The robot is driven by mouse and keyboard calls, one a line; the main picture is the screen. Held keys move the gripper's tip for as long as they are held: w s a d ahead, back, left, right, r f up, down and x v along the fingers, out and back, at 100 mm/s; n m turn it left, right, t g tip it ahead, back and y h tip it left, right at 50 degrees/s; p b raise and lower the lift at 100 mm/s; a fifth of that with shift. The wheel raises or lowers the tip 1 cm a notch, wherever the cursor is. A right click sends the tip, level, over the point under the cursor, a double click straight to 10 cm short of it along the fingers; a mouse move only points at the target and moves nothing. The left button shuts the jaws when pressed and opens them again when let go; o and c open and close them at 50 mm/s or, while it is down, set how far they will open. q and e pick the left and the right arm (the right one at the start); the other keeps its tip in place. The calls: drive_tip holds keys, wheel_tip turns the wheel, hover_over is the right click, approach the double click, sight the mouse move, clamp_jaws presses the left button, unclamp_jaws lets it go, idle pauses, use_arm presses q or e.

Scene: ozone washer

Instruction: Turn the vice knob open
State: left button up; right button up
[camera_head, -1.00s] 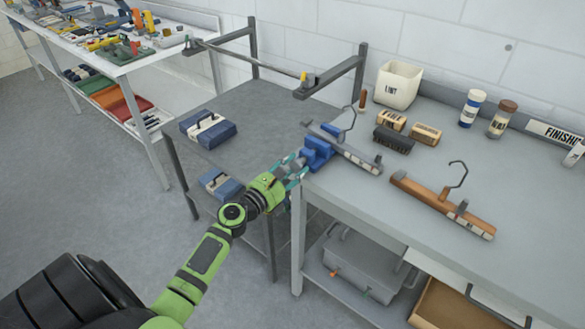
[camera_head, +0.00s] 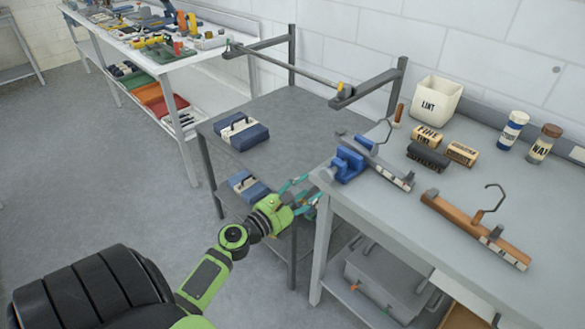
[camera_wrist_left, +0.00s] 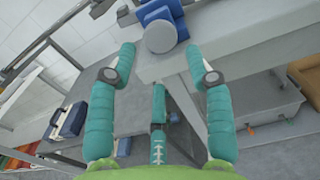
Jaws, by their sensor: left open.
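The blue vice (camera_head: 347,165) sits at the left edge of the grey workbench, with a dark grey bar clamped along it. Its round grey knob (camera_wrist_left: 160,37) faces the camera in the left wrist view, just beyond and between the fingertips. My left gripper (camera_head: 311,189) is open and empty, below and to the left of the vice in the head view. In the left wrist view its teal fingers (camera_wrist_left: 161,55) are spread wide, apart from the knob. My right gripper is not in view.
The workbench (camera_head: 385,215) holds a wooden hanger (camera_head: 470,225), a lint bin (camera_head: 436,100), small boxes and bottles. A lower grey table (camera_head: 270,110) stands to the left with a blue case (camera_head: 241,132) on it. The floor at left is clear.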

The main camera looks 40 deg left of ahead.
use_arm(q)
drive_tip(key=s, duration=0.5)
drive_tip(key=shift+a, duration=0.2)
